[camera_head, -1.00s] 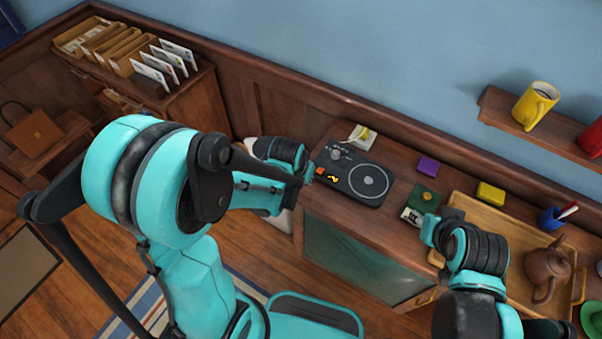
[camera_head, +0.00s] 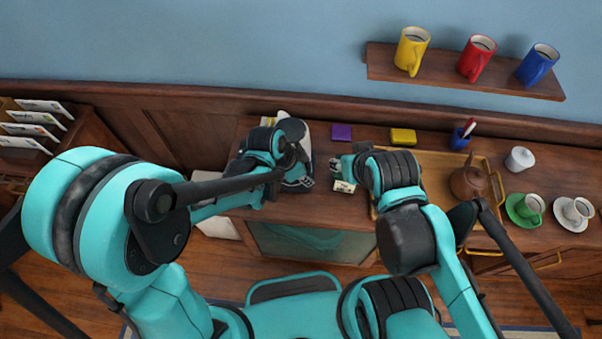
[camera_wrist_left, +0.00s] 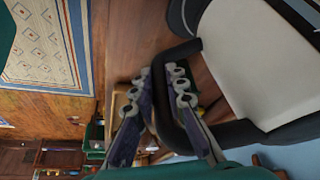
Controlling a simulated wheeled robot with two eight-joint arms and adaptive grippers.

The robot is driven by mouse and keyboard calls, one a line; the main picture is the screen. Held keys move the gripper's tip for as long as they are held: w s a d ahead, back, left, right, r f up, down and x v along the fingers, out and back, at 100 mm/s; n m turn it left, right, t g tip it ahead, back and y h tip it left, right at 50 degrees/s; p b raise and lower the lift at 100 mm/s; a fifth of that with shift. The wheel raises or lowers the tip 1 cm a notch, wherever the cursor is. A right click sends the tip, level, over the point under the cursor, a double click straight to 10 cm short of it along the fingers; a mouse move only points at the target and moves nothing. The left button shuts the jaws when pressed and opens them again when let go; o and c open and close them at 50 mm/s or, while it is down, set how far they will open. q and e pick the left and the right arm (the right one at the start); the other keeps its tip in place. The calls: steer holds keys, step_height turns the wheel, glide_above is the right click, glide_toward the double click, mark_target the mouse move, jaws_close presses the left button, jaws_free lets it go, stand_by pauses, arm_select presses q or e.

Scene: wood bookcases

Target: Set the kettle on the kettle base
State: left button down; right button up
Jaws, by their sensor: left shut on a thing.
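The white kettle with black trim (camera_head: 308,140) is mostly hidden behind my left gripper (camera_head: 300,170) in the head view. It stands over the left part of the counter, where the kettle base is hidden from sight. In the left wrist view, the kettle's white body (camera_wrist_left: 258,62) fills the upper right. My left gripper (camera_wrist_left: 163,80) is shut on its black handle (camera_wrist_left: 165,110). I cannot tell whether the kettle touches the base. My right gripper (camera_head: 343,168) is low over the counter, beside a small pale box (camera_head: 344,187); its fingers are unclear.
A purple block (camera_head: 341,132) and a yellow block (camera_head: 403,136) lie along the back. The wooden tray (camera_head: 430,157) holds a brown teapot (camera_head: 468,182) at right. Mugs stand on the wall shelf (camera_head: 440,70).

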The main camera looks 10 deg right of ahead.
arm_select(q)
steer(key=shift+w+f+b, duration=0.1)
steer(key=shift+f+b, duration=1.45)
steer(key=shift+f, duration=0.8)
steer(key=shift+f+b, duration=0.5)
steer(key=shift+b, duration=0.3)
steer(key=c, duration=1.9)
jaws_free()
steer(key=shift+o, duration=0.5)
steer(key=p+v, duration=0.8)
steer(key=v, duration=0.3)
